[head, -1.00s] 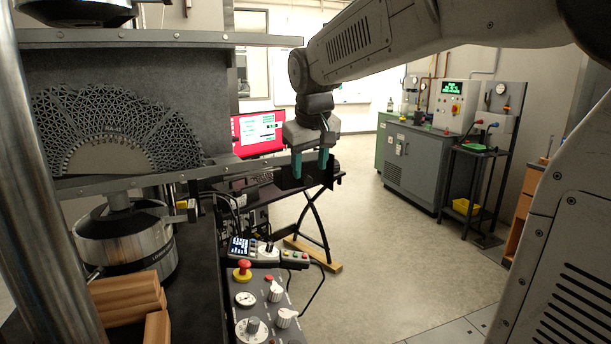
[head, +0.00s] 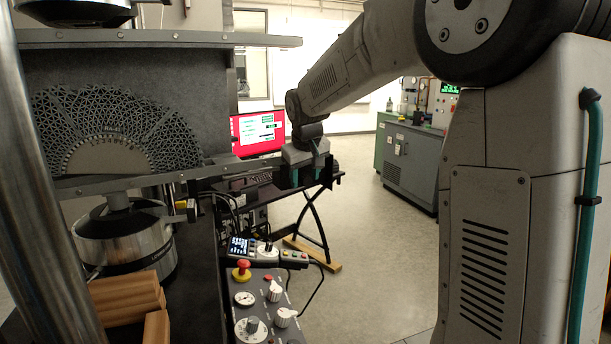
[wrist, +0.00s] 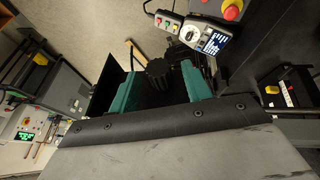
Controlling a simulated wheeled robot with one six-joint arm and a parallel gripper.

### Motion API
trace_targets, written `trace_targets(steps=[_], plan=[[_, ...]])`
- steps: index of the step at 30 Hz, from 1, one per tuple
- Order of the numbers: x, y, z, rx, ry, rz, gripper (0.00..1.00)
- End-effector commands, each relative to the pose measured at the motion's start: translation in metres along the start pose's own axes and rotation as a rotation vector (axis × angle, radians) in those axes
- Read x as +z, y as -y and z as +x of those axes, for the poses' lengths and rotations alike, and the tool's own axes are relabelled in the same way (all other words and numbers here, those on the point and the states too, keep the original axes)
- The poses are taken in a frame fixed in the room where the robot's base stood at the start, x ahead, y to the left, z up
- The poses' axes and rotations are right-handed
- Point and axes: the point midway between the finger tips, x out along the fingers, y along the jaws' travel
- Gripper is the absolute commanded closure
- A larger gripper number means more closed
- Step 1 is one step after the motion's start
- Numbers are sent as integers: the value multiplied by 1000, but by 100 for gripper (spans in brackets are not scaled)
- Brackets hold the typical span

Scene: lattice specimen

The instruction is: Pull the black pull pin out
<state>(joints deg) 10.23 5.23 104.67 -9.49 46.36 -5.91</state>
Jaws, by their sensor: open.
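The black pull pin shows in the wrist view as a dark ribbed knob (wrist: 160,72) between the two teal fingers of my gripper (wrist: 161,82). The fingers are apart, with one on each side of the knob; I cannot tell whether either touches it. In the head view my gripper (head: 305,180) points down at the right end of the metal rail, in front of the stand by the red screen. There the pin cannot be made out against the gripper and the dark parts around it.
A grey lattice specimen (head: 125,130) stands in the press at left. A control panel with a red stop button (head: 242,266) lies below my gripper, and a handheld pendant (head: 266,250) is near it. A red-screened monitor (head: 258,133) stands behind. Open floor lies to the right.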

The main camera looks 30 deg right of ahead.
Motion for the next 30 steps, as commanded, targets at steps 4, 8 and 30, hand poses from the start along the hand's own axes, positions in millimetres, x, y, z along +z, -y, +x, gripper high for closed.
trace_targets(steps=[4,8,30], plan=[[0,0,0,0,0,0,51],[0,0,0,0,0,0,82],[18,0,-7,0,4,0,51]])
